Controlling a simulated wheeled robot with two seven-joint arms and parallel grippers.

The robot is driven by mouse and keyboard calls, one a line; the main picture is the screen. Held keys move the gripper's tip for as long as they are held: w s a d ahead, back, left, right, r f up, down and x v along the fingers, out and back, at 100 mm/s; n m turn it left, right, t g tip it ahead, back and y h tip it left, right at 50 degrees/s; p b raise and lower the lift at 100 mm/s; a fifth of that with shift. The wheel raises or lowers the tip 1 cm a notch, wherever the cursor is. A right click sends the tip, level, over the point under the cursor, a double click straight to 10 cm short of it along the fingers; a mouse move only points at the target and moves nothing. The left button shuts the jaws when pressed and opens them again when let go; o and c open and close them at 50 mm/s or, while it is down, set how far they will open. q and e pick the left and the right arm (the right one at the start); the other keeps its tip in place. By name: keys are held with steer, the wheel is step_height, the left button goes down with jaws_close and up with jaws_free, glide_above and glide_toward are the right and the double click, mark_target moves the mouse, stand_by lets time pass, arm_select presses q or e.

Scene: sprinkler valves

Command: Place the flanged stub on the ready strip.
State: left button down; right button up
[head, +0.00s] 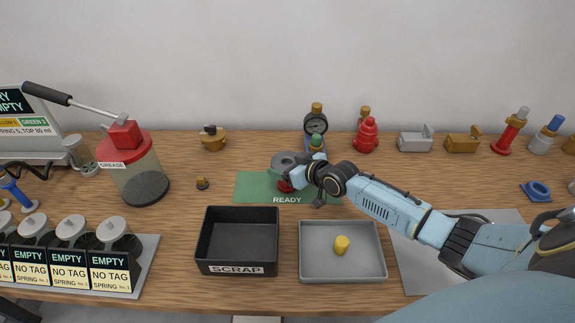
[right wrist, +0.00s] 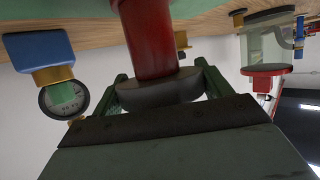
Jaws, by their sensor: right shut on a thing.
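The flanged stub (head: 285,159) has a grey round flange on top and a red body below. It is upright over the green ready strip (head: 251,187), near its middle. My right gripper (head: 292,171) is shut on it from the right. In the right wrist view, the dark flange (right wrist: 158,91) sits between the green fingers of my right gripper (right wrist: 163,84). The red body (right wrist: 148,40) extends toward the green surface. I cannot tell whether its end touches the strip. My left gripper is not in view.
A black scrap bin (head: 238,240) and a grey tray (head: 342,266) holding a yellow piece (head: 341,244) stand in front. A gauge (head: 316,124) stands behind the strip. A small brass piece (head: 202,183) lies left of it. A grease pot (head: 134,175) is further left.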

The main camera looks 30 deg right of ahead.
steer(key=shift+r, duration=0.15)
steer(key=o, duration=1)
steer(key=shift+f, duration=0.25)
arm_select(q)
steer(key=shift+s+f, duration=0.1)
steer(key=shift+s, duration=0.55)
arm_select(e)
steer(key=o, duration=0.5)
steer(key=shift+c, duration=0.2)
steer(key=shift+r, duration=0.2)
steer(key=shift+s+r, duration=0.1)
steer(key=shift+s, duration=0.15)
arm_select(q)
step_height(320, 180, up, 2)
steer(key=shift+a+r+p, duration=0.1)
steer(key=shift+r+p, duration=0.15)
steer(key=shift+p, duration=0.9)
arm_select(e)
steer(key=v, duration=1.1)
steer(key=shift+s+d, duration=0.15)
steer(key=shift+s, duration=0.15)
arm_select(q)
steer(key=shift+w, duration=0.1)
